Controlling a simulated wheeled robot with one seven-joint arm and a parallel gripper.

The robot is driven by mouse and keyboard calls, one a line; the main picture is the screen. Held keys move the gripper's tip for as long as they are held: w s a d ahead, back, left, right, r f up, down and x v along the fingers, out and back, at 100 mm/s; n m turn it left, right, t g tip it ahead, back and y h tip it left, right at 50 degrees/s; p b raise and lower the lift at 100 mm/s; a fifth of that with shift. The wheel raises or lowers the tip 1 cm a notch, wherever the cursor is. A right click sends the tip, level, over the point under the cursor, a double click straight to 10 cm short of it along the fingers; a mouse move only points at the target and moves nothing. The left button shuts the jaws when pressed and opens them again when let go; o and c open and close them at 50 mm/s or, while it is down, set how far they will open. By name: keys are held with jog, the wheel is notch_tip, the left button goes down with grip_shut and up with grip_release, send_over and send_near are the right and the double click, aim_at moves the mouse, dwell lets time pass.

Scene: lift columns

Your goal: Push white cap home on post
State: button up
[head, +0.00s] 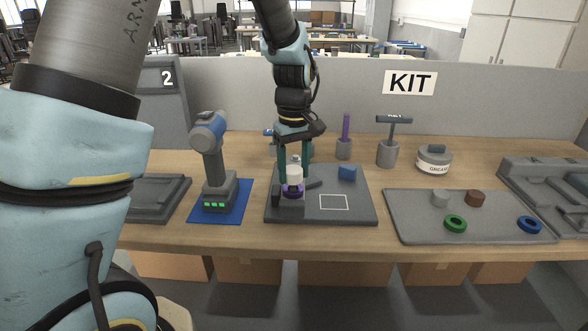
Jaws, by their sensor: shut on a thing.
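The white cap (295,176) is held between the two fingers of my gripper (295,178), over the left part of a grey board (350,202). My gripper points down and is shut on the cap.
A drill (212,160) stands left on a blue mat (232,214). Right is a grey tray (405,230) with rings and caps. Behind stand tool holders (388,154) and a grease tub (434,160).

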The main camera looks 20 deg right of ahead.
jog(key=shift+f, duration=0.7)
dwell(1.7)
jog(key=o, duration=1.5)
jog(key=shift+r, duration=0.1)
jog(key=shift+o, duration=0.2)
jog(key=shift+r, duration=0.15)
jog(key=shift+r+p, duration=0.7)
jog(key=shift+p, duration=0.1)
jog(key=shift+r, duration=0.2)
jog(key=shift+r+p, duration=2.2)
jog(key=shift+r, duration=0.3)
jog(key=shift+c, duration=0.2)
